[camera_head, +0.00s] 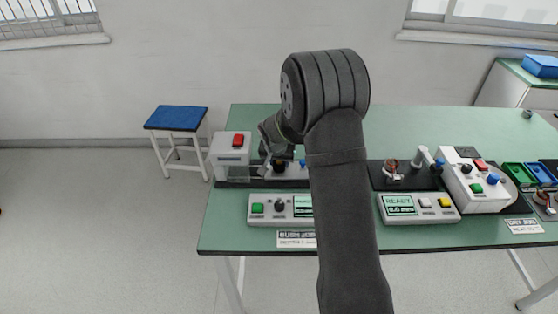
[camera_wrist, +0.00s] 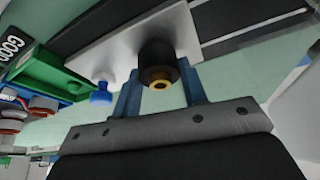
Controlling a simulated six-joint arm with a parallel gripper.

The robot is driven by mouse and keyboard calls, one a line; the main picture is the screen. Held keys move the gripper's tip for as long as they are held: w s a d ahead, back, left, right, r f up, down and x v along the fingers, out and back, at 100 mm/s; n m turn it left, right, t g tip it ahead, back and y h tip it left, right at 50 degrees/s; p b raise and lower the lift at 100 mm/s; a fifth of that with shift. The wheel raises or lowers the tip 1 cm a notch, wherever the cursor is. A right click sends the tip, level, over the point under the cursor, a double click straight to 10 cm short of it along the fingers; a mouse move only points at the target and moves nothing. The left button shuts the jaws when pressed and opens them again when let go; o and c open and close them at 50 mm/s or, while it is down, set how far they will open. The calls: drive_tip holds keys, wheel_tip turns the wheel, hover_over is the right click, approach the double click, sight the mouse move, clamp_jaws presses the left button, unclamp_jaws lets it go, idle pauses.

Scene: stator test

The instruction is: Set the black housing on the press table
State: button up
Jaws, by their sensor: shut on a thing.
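The black housing (camera_wrist: 158,62), a short black cylinder with a brass-coloured bore, is between the blue fingers of my gripper (camera_wrist: 158,82) in the wrist view. My gripper is shut on it. Beyond the housing is a white plate (camera_wrist: 118,45) on a dark base. I cannot tell whether the housing touches the plate. In the head view my gripper is at the left station of the green bench, beside a white press unit (camera_head: 230,155) with a red button. My arm hides part of this station, and the housing is too small to make out clearly there.
A control box (camera_head: 268,208) with a green button stands in front of the left station. On the right are a second display box (camera_head: 418,208), a white machine (camera_head: 475,185) and coloured bins (camera_head: 527,174). A blue-topped stool (camera_head: 177,118) stands left of the bench. The bench's back is largely clear.

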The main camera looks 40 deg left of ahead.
drive_tip(key=o, duration=1.1)
drive_tip(key=v, duration=1.7)
drive_tip(key=shift+s+d+r, duration=0.1)
drive_tip(key=shift+s, duration=0.1)
drive_tip(key=x, duration=1.7)
drive_tip(key=shift+w, duration=0.2)
